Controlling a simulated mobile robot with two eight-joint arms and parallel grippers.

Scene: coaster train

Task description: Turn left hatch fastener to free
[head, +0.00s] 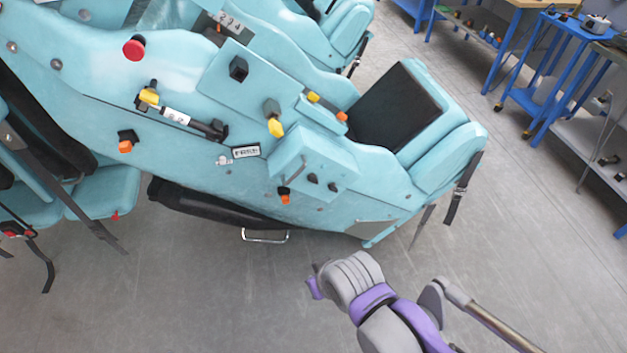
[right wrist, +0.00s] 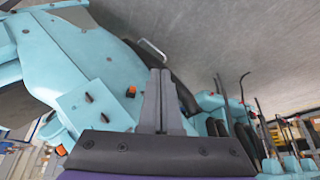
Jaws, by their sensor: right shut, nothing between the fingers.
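The teal hatch (head: 322,158) is on the side of the coaster car, right of the middle. It has two small dark fasteners; the left hatch fastener (head: 313,178) sits left of and slightly above the other (head: 333,187). Their turn position is too small to read. In the right wrist view the hatch (right wrist: 72,108) is left of the fingers, with small dark fasteners on it. My right gripper (right wrist: 160,72) is shut and empty, apart from the hatch. In the head view my right arm is below the car and its fingers are not clear. My left gripper is not in view.
A metal step (head: 265,237) hangs below. Blue carts (head: 545,80) stand at the upper right. The grey floor in front is clear.

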